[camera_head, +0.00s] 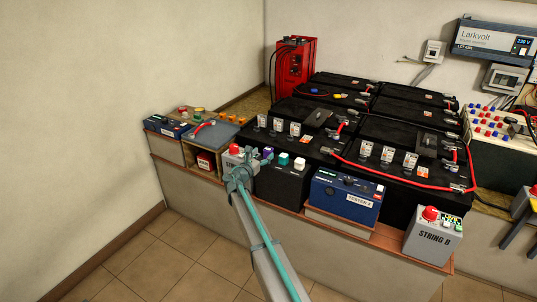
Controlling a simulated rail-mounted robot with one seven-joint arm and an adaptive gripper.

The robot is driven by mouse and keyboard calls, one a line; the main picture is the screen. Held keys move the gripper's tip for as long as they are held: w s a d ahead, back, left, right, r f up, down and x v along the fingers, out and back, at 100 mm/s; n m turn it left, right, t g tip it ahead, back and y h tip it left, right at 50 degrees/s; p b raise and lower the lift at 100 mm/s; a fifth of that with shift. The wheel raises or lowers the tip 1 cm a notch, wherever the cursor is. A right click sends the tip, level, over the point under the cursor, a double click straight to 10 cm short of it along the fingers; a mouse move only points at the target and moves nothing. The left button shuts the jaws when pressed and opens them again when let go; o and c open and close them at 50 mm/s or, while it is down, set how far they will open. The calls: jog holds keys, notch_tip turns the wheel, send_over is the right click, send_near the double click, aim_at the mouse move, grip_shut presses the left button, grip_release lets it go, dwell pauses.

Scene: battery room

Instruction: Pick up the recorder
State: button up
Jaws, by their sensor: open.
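I cannot tell for certain which thing is the recorder. A blue box with a white label and a dark top (345,195) stands on the front ledge, right of centre. A smaller blue box (167,126) lies at the far left end. Their lettering is too small to read surely. My gripper (248,163) is open, left of the larger blue box and apart from it. It is in front of a grey box with a red button (233,158), which it partly hides. No blue box is in my gripper.
Large black batteries (412,143) with red cables fill the bench behind. A grey STRING B box (433,235) with a red button stands at the front right corner. A black block with coloured caps (284,182) is beside my gripper. The tiled floor (150,255) is clear at left.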

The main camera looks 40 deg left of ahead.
aim_at(266, 151)
jog(key=w, duration=0.5)
jog(key=shift+a+f, duration=0.1)
jog(key=shift+a, duration=0.3)
jog(key=c, duration=1.3)
